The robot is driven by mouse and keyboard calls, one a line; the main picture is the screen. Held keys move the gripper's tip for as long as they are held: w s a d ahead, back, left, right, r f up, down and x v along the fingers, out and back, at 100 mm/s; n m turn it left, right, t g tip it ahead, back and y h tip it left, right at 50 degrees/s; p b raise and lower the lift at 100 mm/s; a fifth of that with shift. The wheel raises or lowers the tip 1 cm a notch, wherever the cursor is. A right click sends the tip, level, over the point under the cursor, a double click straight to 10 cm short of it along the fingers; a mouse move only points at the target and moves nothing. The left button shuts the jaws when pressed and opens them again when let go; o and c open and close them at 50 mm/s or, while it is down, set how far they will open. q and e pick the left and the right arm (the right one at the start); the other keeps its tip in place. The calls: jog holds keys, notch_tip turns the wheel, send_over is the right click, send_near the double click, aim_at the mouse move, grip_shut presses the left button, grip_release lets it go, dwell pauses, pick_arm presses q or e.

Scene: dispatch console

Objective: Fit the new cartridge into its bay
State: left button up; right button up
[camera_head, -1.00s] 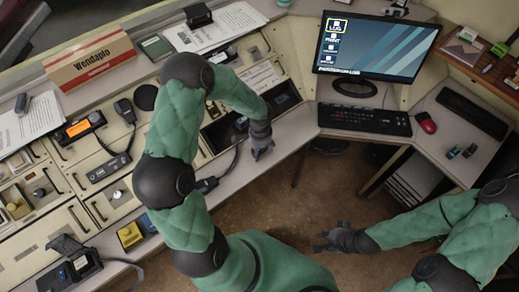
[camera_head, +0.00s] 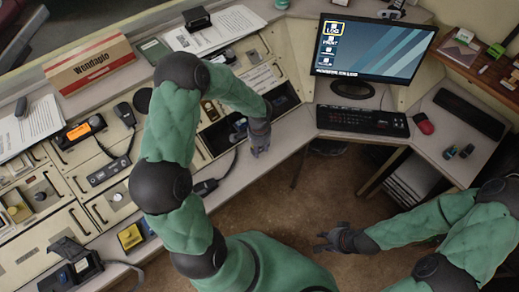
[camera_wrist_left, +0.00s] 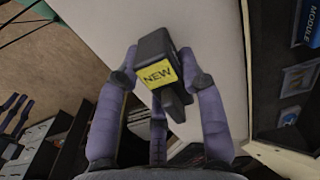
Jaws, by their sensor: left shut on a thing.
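My left gripper (camera_head: 258,142) is at the front edge of the console. In the left wrist view it (camera_wrist_left: 160,82) is shut on a dark cartridge (camera_wrist_left: 152,47) with a yellow NEW label. In the head view the cartridge cannot be made out. A dark recessed bay (camera_head: 213,142) lies in the console left of the gripper, partly hidden by my arm. In the wrist view a dark opening (camera_wrist_left: 283,85) with a MODULE label is to the right of the cartridge, apart from it. My right gripper (camera_head: 328,238) is empty over the floor, its fingers spread.
A monitor (camera_head: 372,50), keyboard (camera_head: 362,121) and red mouse (camera_head: 424,123) stand on the desk to the right. A handset (camera_head: 206,187) with a cord lies at the console's front edge. The floor (camera_head: 290,210) in front of the console is clear.

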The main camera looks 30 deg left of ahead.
pick_arm(q)
jog(key=s+d+r+p, duration=0.2)
jog(key=s+r+p, duration=0.1)
jog(key=s+r, duration=0.7)
jog(key=s, duration=0.3)
jog(key=shift+s+d+r, duration=0.25)
jog(key=shift+s+d, duration=0.1)
jog(key=shift+s, duration=0.05)
jog(key=w+d+n, duration=0.2)
jog(key=w+d, duration=0.1)
jog(key=w, duration=0.4)
jog(key=w+d+n, duration=0.2)
jog(key=w+d, duration=0.1)
jog(key=w, duration=0.4)
jog(key=shift+d+r+n+b, duration=0.3)
jog(key=shift+r+b, duration=0.1)
jog(key=shift+b, duration=0.05)
jog(key=shift+w, duration=0.1)
